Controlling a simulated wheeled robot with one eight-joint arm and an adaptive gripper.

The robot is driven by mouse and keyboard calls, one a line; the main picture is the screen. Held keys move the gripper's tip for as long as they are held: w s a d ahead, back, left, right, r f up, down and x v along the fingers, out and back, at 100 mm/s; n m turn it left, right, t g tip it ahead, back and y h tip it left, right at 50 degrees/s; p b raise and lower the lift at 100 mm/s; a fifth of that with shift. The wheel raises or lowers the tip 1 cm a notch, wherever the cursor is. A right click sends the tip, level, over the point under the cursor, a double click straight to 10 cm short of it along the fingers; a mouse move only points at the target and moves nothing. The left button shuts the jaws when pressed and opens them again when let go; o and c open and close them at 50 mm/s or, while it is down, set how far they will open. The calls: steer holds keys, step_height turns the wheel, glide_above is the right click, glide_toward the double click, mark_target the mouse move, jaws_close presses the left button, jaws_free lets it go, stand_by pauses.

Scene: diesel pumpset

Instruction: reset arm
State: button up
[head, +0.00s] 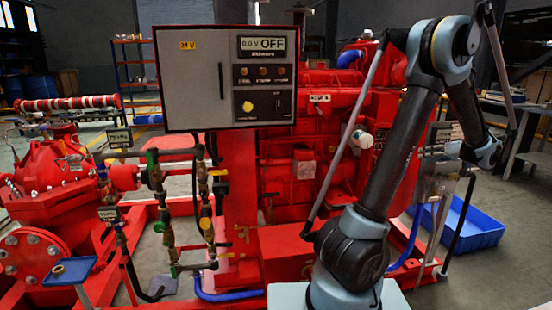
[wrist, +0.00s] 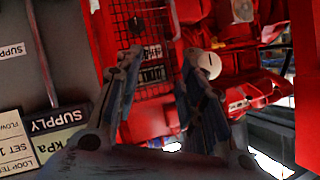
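My arm (head: 395,150) rises from its base at the lower middle of the head view, bends at a high elbow, and comes down on the right. My gripper (wrist: 160,65) shows in the wrist view with its two fingers clearly apart and nothing between them. In the head view the gripper is small at the right, near a labelled grey panel, and its fingers are hard to make out. In the wrist view a grey panel (wrist: 22,85) with a SUPPLY kPa display (wrist: 58,130) is at the left, beside the left finger.
The red pumpset engine (head: 305,160) stands behind my arm. A grey control cabinet (head: 200,85), its display reading OFF, stands left of the arm. Valve pipework (head: 160,200) is below it. A blue bin (head: 480,228) lies on the floor at right. A small blue tray (head: 70,270) is at lower left.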

steer(key=w+a+r+g, duration=0.1)
steer(key=a+r+g, duration=0.15)
steer(key=a, duration=1.55)
steer(key=s+a+f+g+h, duration=0.1)
steer(key=s+a+g, duration=0.15)
steer(key=a, duration=0.55)
steer(key=s+a+f+g, duration=0.15)
steer(key=s+a, duration=0.25)
steer(key=a, duration=0.5)
steer(key=s+a+f+g+h, duration=0.2)
steer(key=s+a+f, duration=0.2)
steer(key=s+a, duration=0.65)
steer(key=s+f+h, duration=0.1)
steer(key=s+f, duration=0.3)
steer(key=s, duration=0.2)
steer(key=s+a+f+h, duration=0.1)
steer(key=s+f+h, duration=0.1)
steer(key=s, duration=0.4)
steer(key=shift+s+f+g, duration=0.35)
steer(key=shift+s+f, duration=0.05)
steer(key=shift+f, duration=0.45)
